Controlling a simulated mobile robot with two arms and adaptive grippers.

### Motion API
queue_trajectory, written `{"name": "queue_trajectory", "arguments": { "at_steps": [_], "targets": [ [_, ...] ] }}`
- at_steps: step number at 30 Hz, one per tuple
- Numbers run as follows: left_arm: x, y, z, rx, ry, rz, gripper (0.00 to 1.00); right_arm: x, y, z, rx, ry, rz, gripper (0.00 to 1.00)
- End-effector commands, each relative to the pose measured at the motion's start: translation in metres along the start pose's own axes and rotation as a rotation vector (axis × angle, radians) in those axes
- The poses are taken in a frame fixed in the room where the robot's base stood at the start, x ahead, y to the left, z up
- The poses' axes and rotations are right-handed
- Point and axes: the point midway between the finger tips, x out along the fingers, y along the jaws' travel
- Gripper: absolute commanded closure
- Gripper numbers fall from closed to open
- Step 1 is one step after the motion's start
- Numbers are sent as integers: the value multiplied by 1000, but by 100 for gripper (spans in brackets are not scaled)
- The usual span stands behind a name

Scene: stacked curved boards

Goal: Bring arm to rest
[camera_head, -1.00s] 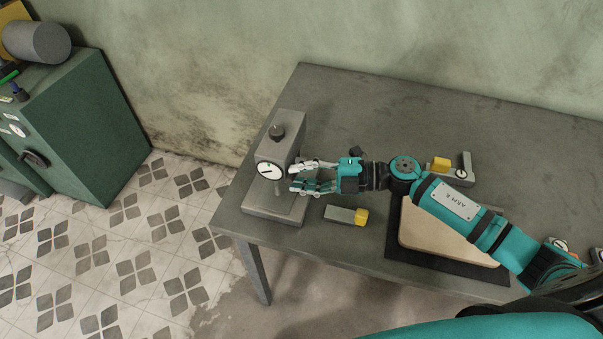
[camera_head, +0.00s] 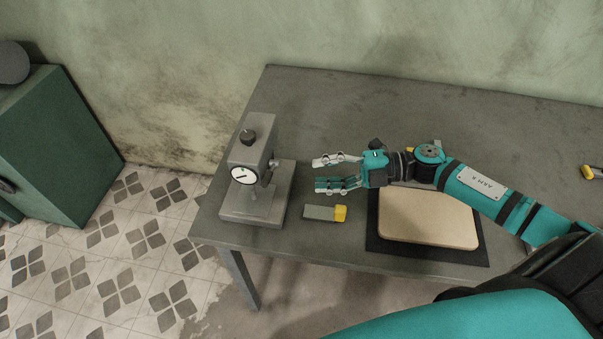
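My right arm (camera_head: 476,186) reaches in from the right over the grey table. My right gripper (camera_head: 330,174) is open and empty, its two fingers spread apart and pointing left. It is above the table, to the right of the grey dial gauge stand (camera_head: 246,178) and apart from it. A small grey block with a yellow end (camera_head: 325,213) lies on the table just below the gripper in the picture. My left gripper is out of view.
A beige curved board stack (camera_head: 428,219) lies on a black mat (camera_head: 385,250) near the table's front edge. A yellow-and-grey item (camera_head: 592,172) is at the right edge. A green cabinet (camera_head: 65,140) stands at left. The back of the table (camera_head: 330,100) is clear.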

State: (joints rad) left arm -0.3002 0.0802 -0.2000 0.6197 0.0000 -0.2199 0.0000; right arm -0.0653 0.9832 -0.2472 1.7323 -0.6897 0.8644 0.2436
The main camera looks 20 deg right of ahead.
Motion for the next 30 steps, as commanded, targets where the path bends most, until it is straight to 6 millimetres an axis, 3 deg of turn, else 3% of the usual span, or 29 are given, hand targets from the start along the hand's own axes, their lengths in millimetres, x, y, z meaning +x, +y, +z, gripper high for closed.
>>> {"name": "queue_trajectory", "arguments": {
  "at_steps": [6, 21, 26, 30],
  "targets": [
    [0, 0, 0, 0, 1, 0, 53, -16, -1, 0, 1, 0, -1, 62],
    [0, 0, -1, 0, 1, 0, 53, -15, 0, 0, 1, -1, 1, 62],
    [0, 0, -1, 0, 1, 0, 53, -1, 6, 3, 34, -66, 86, 62],
    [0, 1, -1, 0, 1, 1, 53, 20, 20, 15, 160, -267, 287, 62]
  ]
}}
